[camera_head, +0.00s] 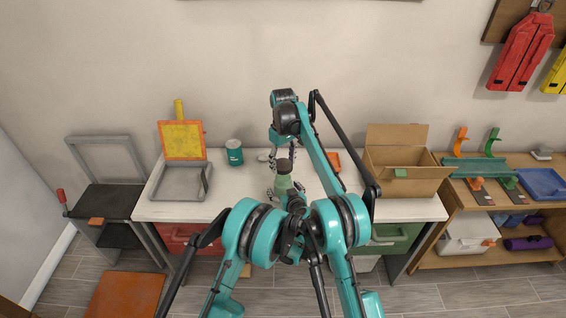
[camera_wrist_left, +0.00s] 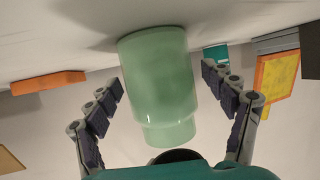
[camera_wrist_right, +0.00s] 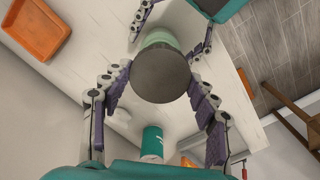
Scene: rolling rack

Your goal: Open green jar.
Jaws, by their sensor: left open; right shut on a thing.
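The light green jar (camera_head: 283,184) stands on the white table in the middle of the head view. It also shows in the left wrist view (camera_wrist_left: 160,85), upside down in that picture. Its dark grey lid (camera_wrist_right: 160,74) faces the right wrist camera, with the green body (camera_wrist_right: 160,38) right behind it. My right gripper (camera_wrist_right: 158,90) is shut on the lid from above. My left gripper (camera_wrist_left: 165,95) is open, its fingers on both sides of the jar body, apart from it. I cannot tell whether the lid is loose from the jar.
A teal can (camera_head: 234,153) stands left of the jar, and a grey tray with a yellow panel (camera_head: 182,140) is farther left. A small orange tray (camera_head: 333,161) and an open cardboard box (camera_head: 407,185) are to the right. A shelf with tools (camera_head: 497,180) is at far right.

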